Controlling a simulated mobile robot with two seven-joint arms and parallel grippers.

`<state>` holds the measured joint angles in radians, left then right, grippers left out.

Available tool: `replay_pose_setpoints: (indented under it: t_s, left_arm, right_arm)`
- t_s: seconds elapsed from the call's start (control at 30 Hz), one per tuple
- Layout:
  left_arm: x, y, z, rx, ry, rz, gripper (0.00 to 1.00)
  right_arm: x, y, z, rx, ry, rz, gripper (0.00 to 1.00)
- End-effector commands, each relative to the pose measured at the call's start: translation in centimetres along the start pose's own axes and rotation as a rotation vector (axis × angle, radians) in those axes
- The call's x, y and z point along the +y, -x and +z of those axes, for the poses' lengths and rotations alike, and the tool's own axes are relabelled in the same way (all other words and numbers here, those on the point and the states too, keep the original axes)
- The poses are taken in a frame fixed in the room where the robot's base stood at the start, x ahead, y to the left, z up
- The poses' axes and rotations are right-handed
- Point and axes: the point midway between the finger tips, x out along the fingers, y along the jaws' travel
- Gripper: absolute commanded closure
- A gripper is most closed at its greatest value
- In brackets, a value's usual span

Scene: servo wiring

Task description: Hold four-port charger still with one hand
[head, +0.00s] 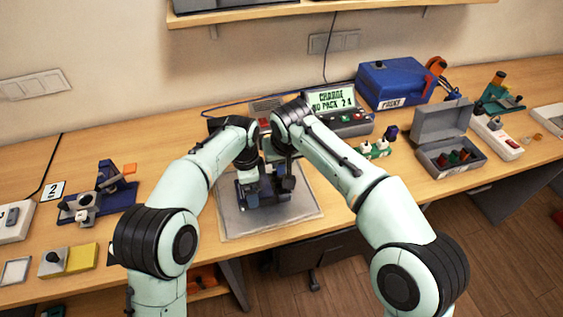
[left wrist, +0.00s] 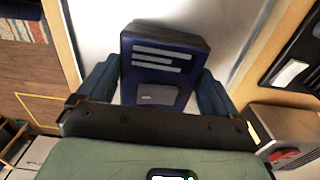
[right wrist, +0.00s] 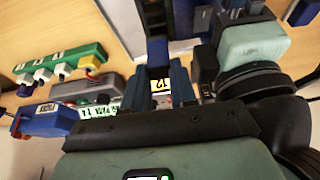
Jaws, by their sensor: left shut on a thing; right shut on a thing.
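A dark blue device (head: 252,201) sits on the grey mat (head: 237,226), under both grippers and mostly hidden by them. I cannot make out its ports, but it looks like the four-port charger. My left gripper (head: 250,184) is shut on a dark blue block (left wrist: 160,68) with white printed lines, which stands between its fingers in the left wrist view. My right gripper (head: 284,183) is close beside it, to the right. In the right wrist view its fingers (right wrist: 160,88) are shut on a dark blue part (right wrist: 157,52); a small numbered label shows between them.
A grey unit (head: 350,129) behind the mat has a lit screen reading "CHARGE NO PACK 2 4". A green strip (head: 377,150), an open grey box (head: 447,162) and a blue case (head: 395,85) stand right. A blue fixture (head: 97,197) stands left.

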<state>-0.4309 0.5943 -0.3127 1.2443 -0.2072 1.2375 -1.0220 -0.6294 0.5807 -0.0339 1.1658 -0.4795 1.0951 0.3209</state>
Motion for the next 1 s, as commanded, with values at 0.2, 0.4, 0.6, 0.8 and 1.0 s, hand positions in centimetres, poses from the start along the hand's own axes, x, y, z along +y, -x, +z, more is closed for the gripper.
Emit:
replay_pose_setpoints:
  t_s: [0.2, 0.4, 0.6, 0.8, 1.0]
  left_arm:
    - [0.0, 0.1, 0.0, 0.001, 0.0, -0.001, 0.48]
    - [0.0, 0.1, 0.0, 0.001, 0.0, -0.001, 0.48]
    - [0.0, 0.1, 0.0, 0.001, 0.0, -0.001, 0.0]
    - [-0.1, 0.7, 0.0, 0.002, 0.0, -0.003, 0.0]
    - [-0.1, 3.9, -0.1, 0.004, 0.0, -0.005, 0.0]
  right_arm:
    - [0.0, 0.7, -0.3, 0.0, 0.001, -0.001, 1.0]
    - [0.0, 0.8, -0.3, 0.0, 0.001, -0.001, 1.0]
    - [0.0, 0.8, -0.3, 0.0, 0.001, 0.0, 1.0]
    - [0.0, 0.8, -0.3, -0.001, 0.001, 0.0, 1.0]
    - [0.0, 0.8, -0.3, -0.001, 0.001, 0.0, 1.0]
